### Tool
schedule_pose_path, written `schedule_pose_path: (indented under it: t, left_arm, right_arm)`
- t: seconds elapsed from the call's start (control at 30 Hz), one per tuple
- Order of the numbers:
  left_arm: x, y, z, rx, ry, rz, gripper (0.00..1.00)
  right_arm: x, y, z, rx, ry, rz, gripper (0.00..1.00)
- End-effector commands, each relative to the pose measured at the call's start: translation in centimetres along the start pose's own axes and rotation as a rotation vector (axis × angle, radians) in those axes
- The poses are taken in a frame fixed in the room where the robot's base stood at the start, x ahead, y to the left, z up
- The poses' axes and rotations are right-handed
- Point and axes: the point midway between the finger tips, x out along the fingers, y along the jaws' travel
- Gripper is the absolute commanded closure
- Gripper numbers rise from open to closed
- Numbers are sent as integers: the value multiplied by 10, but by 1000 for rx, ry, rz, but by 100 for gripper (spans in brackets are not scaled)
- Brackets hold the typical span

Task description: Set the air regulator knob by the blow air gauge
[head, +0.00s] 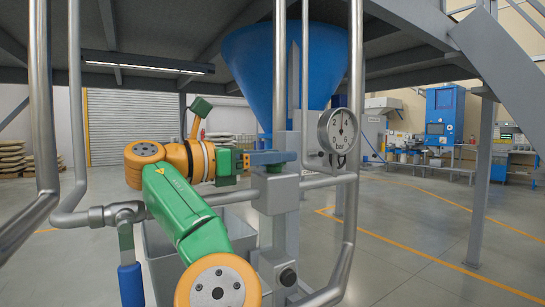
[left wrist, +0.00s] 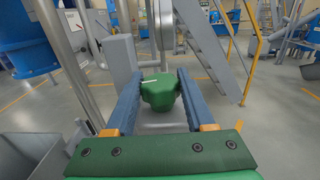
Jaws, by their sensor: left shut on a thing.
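The round blow air gauge (head: 338,130) has a white face marked "bar" and hangs on the pipework right of centre in the head view. Its needle points roughly upward; the exact reading is too small to tell. The air regulator knob is green and lobed, with a white mark on top, in the left wrist view (left wrist: 160,92). My left gripper (head: 284,157) reaches in from the left, below and left of the gauge. Its blue fingers are shut on the knob, one on each side. In the head view the fingers mostly hide the knob. My right gripper is not in view.
Steel pipes (head: 354,110) stand close around the arm. A blue hopper (head: 300,65) is behind. A valve with a blue handle (head: 131,285) hangs at lower left. A grey staircase (head: 505,65) rises at right.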

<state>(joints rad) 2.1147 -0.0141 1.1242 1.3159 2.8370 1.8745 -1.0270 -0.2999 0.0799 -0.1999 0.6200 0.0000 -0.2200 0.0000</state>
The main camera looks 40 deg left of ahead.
Motion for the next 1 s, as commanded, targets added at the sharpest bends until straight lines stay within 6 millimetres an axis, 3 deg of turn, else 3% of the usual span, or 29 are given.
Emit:
schedule_pose_path:
  t: [0.27, 0.3, 0.4, 0.83, 1.0]
  left_arm:
    - [1, 0, -2, -3, 6, -2, 100]
    - [1, 0, -2, -3, 6, -2, 38]
    - [1, 0, -2, -2, 5, -1, 16]
    - [0, 0, 2, -1, 2, 0, 16]
    - [0, -1, 38, 3, 2, -3, 16]
  right_arm:
    - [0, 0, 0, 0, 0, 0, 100]
    - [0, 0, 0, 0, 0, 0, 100]
    - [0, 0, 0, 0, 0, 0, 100]
    - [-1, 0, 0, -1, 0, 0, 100]
    - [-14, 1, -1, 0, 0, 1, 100]
